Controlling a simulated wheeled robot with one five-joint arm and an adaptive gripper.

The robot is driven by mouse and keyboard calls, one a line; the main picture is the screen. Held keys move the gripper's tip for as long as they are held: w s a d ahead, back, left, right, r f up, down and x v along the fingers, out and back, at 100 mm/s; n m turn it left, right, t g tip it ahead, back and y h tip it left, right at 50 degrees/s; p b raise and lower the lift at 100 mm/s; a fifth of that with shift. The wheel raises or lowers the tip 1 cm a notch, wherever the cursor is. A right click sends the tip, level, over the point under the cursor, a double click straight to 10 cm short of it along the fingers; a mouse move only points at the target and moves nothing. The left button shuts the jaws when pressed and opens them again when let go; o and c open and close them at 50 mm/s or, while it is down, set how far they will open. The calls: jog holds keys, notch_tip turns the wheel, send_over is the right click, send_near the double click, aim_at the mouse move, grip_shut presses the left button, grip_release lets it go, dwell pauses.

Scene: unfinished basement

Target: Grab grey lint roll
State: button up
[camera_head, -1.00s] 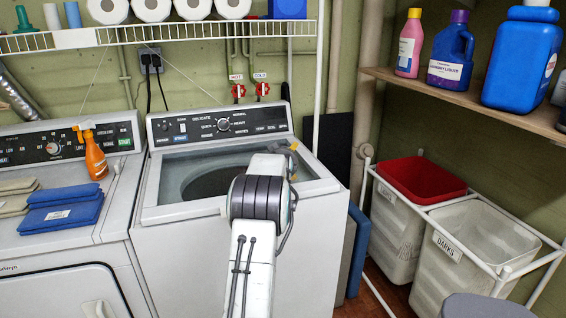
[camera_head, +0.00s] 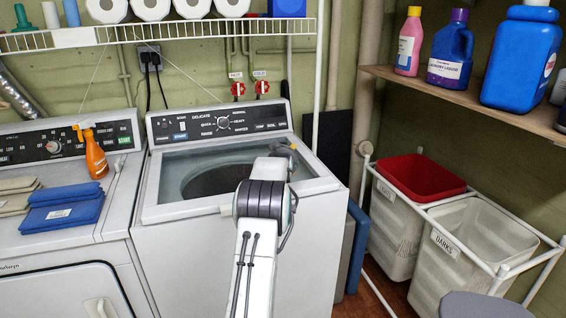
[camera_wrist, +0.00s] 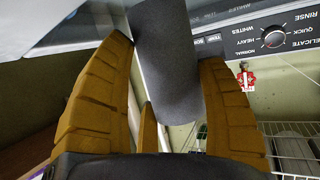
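A dark grey cylinder (camera_wrist: 165,60), which looks like the grey lint roll, runs down from the top of the wrist view. It is tilted and lies between my gripper's tan fingers. My gripper (camera_wrist: 165,48) has its fingers spread on both sides of the roll. The right finger is at or very near the roll's edge. A narrow gap shows at the left finger, so no firm hold is visible. In the head view my gripper (camera_head: 293,148) is over the right rear part of the washer's top (camera_head: 320,186). My arm hides the roll there.
A dryer (camera_head: 60,250) with an orange spray bottle (camera_head: 94,152) and folded blue cloths (camera_head: 62,208) stands left. The washer's control panel (camera_head: 218,122) rises behind my gripper. A wire shelf (camera_head: 160,34) hangs above. Laundry hampers (camera_head: 450,260) and a bottle shelf (camera_head: 470,98) are right.

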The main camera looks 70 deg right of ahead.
jog(key=c, duration=0.6)
jog(key=shift+o, duration=0.2)
jog(key=shift+r, duration=0.1)
